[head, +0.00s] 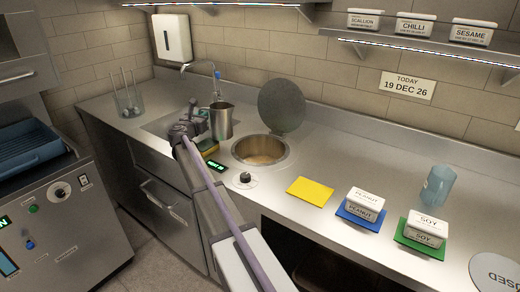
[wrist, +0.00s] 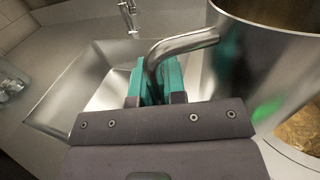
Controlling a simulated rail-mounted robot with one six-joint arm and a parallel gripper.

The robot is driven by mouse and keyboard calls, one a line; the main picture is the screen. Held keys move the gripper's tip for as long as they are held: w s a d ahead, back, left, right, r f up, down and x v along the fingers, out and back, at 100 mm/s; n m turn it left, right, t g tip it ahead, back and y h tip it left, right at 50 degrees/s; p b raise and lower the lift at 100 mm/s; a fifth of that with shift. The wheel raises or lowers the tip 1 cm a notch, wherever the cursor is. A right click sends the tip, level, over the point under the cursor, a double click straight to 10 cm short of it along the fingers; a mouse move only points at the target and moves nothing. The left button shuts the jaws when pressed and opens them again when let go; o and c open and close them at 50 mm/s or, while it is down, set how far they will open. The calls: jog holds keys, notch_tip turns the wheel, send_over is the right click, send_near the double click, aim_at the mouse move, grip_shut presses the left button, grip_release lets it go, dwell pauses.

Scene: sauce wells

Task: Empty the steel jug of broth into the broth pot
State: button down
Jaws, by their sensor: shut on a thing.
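The steel jug (head: 221,122) is upright, above the counter between the sink and the broth pot. My gripper (head: 202,122) is shut on the jug's handle (wrist: 183,42), with its green fingers on either side of it in the wrist view. The jug's wall (wrist: 265,65) fills the right of the wrist view, and brownish contents show inside its mouth. The broth pot (head: 283,158) is a round well sunk in the counter, just right of the jug, with tan broth (head: 261,158) inside. Its round lid (head: 281,106) stands raised behind it.
The sink (head: 165,124) and tap (head: 200,68) lie left of the jug. A glass holder with sticks (head: 127,100) stands at the far left. Yellow, blue and green mats (head: 310,191), peanut and soy tubs (head: 365,203) and a blue cup (head: 438,185) are on the right.

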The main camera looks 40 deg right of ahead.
aim_at(224, 103)
jog(key=shift+s+d+r+m+y+p, duration=0.25)
jog(key=shift+s+d+r+m+p, duration=0.4)
jog(key=shift+m+p, duration=0.4)
jog(key=shift+s+d+r+m+y+p, duration=0.4)
jog(key=shift+s+d+m+p, duration=0.35)
jog(key=shift+m, duration=0.45)
jog(key=shift+s+d+r+m+y+p, duration=0.15)
jog(key=shift+s+d+r+m+p, duration=0.5)
jog(key=shift+m+p, duration=0.4)
jog(key=shift+s+d+r+m+y+p, duration=0.25)
jog(key=shift+s+d+m+p, duration=0.15)
jog(key=shift+m, duration=0.4)
jog(key=shift+s+d+r+m+y+p, duration=0.25)
jog(key=shift+s+m+p, duration=0.2)
jog(key=shift+m, duration=0.35)
jog(key=shift+s+d+r+m+p, duration=0.2)
jog(key=shift+d+r+m+p, duration=0.1)
jog(key=shift+r+p, duration=0.15)
jog(key=shift+s+r, duration=0.1)
jog(key=shift+r, duration=0.05)
jog(key=shift+s+d+r+m+p, duration=0.15)
jog(key=shift+r+m+p, duration=0.1)
jog(key=shift+m+p, duration=0.25)
jog(key=shift+s+d+y, duration=0.2)
jog(key=shift+y, duration=0.1)
jog(key=shift+s+d+m, duration=0.25)
jog(key=shift+s+m, duration=0.05)
jog(key=shift+m, duration=0.2)
